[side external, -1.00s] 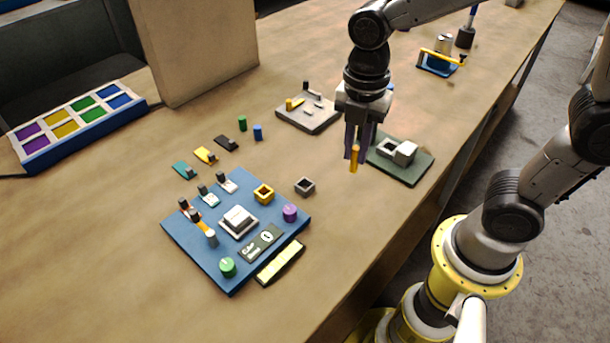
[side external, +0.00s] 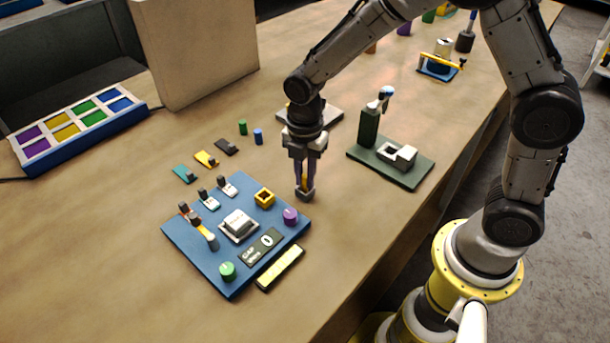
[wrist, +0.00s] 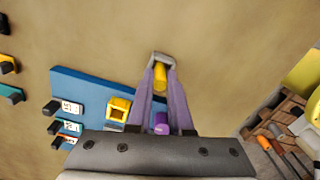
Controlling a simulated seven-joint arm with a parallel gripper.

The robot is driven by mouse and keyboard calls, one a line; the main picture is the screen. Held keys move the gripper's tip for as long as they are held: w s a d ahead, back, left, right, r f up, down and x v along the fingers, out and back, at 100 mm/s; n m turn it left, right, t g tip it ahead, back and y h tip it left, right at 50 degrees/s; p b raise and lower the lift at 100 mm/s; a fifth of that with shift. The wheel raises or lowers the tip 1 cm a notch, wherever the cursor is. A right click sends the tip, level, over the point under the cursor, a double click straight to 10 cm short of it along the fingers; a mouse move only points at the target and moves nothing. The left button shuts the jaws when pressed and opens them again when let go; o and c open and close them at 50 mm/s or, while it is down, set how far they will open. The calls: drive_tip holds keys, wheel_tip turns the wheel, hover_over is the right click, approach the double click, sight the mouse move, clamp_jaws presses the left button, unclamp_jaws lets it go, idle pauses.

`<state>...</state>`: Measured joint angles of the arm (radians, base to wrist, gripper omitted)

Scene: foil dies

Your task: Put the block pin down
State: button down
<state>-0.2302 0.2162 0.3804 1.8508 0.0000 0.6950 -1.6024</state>
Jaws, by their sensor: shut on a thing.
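My gripper (side external: 305,188) points straight down, just right of the blue panel. It is shut on the yellow block pin (wrist: 160,77), which shows between the purple fingers in the wrist view.
The blue panel (side external: 190,245) with switches, a yellow square socket (side external: 265,197) and a purple knob (side external: 291,215) lies close on the left. A green press base (side external: 363,158) stands to the right.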

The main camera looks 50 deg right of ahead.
sight(305, 176)
drive_tip(key=shift+f, duration=0.25)
drive_tip(key=c, duration=0.8)
unclamp_jaws()
drive_tip(key=shift+c, duration=0.2)
drive_tip(key=shift+r, duration=0.15)
drive_tip(key=s+d+r+m+t, duration=0.1)
drive_tip(key=s+d+r+m, duration=0.1)
drive_tip(key=r, duration=0.6)
drive_tip(key=s+d+r+m, duration=0.1)
drive_tip(key=s+r+m, duration=0.2)
drive_tip(key=r, duration=0.6)
drive_tip(key=s+d+m+t, duration=0.2)
drive_tip(key=s+m, duration=0.5)
drive_tip(key=m, duration=0.1)
drive_tip(key=s+d+r+m+t, duration=0.1)
drive_tip(key=s+d+m+t, duration=0.1)
drive_tip(key=s+m, duration=0.6)
drive_tip(key=shift+d+t, duration=0.3)
drive_tip(key=shift+d, duration=0.5)
